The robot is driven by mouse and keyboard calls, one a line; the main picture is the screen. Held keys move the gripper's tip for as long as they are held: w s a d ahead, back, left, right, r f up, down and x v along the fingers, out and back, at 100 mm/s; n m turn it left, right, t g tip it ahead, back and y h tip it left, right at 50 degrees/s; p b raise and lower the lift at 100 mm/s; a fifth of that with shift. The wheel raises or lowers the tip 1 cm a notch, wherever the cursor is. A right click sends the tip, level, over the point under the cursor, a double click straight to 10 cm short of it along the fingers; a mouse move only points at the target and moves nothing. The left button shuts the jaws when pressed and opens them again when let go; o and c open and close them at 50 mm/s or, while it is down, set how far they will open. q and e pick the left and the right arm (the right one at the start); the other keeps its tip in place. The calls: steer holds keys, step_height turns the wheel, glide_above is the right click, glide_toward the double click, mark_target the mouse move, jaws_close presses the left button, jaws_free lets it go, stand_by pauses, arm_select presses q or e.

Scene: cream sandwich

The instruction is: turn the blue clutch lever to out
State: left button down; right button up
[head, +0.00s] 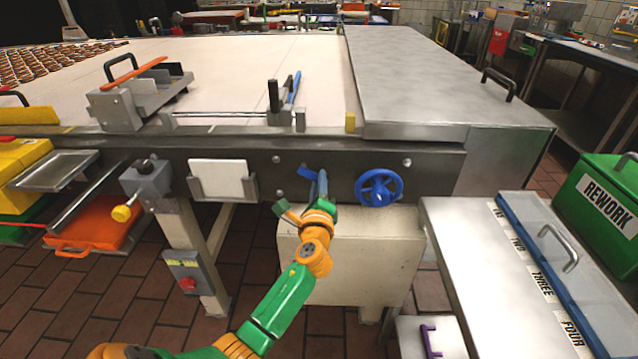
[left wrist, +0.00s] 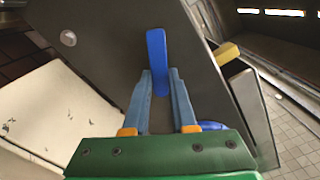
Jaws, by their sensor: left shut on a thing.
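The blue clutch lever (head: 306,172) sticks out from the dark front panel of the machine, left of the blue handwheel (head: 380,187). In the left wrist view the lever (left wrist: 156,50) is a flat blue bar whose lower part lies between my two fingers. My left gripper (head: 317,182) reaches up to the panel from below and is shut on the lever; the fingers also show in the left wrist view (left wrist: 160,76). The fingers and wrist hide part of the lever in the head view. I see no readable markings by the lever. My right gripper is not in view.
A white card in a holder (head: 219,180) is on the panel left of the lever. A cream box (head: 350,255) stands below. A steel side table (head: 480,270) with a blue-edged lid is at right, beside a green REWORK box (head: 600,205).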

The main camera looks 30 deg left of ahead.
arm_select(q)
steer(key=shift+f, duration=0.1)
steer(key=m, duration=0.1)
steer(key=m+p, duration=0.1)
steer(key=m, duration=0.1)
steer(key=a+f+m+p, duration=0.1)
steer(key=m, duration=0.1)
steer(key=shift+s, duration=0.35)
steer(key=m, duration=0.1)
steer(key=m+p, duration=0.1)
steer(key=a+m+p, duration=0.1)
steer(key=shift+s+f, duration=0.35)
steer(key=shift+s+a+f+m+p, duration=0.15)
steer(key=shift+a+m+p, duration=0.2)
steer(key=shift+m, duration=0.6)
steer(key=shift+s+a+f+m+p, duration=0.15)
steer(key=shift+a+m+p, duration=0.15)
steer(key=shift+m, duration=0.65)
steer(key=c, duration=0.7)
jaws_free()
steer(key=shift+r, duration=0.1)
steer(key=shift+s, duration=0.15)
